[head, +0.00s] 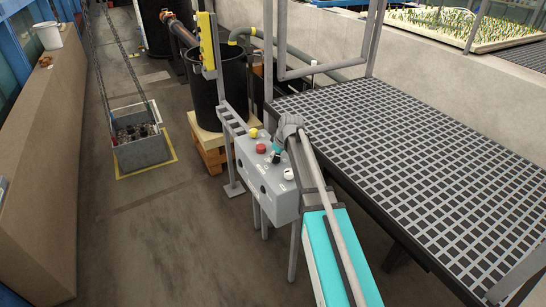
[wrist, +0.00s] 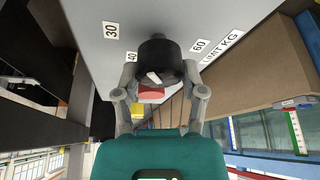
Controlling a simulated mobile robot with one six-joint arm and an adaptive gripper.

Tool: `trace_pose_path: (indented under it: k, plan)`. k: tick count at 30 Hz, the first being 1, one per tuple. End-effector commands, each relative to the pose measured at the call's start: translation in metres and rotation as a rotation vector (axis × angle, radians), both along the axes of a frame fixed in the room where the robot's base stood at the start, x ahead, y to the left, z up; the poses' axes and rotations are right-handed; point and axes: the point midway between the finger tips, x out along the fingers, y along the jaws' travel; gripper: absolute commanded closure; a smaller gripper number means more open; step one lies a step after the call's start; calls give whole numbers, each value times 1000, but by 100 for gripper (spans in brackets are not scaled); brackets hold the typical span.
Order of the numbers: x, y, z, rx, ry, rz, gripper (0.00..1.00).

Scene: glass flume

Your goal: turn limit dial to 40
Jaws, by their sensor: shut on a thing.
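The limit dial is a black round knob (wrist: 157,57) with a white mark on its face, in the wrist view. Number labels 30, 40 (wrist: 131,56) and 60 and a "LIMIT KG" label (wrist: 221,47) stand around it on the grey panel. The white mark sits toward the lower left of the face; I cannot tell exactly which number it points at. My gripper (wrist: 160,80) has one finger on each side of the knob and is shut on it.
A black grated platform (head: 400,150) lies to the right. The floor (head: 150,240) left of the box is clear.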

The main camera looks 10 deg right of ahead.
Motion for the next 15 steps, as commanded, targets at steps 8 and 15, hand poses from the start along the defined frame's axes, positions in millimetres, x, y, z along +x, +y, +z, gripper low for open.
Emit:
trace_pose_path:
  k: [8,15]
  plan:
    - [-5,-1,-1,-4,9,2,35]
    - [-3,0,-1,-2,6,2,13]
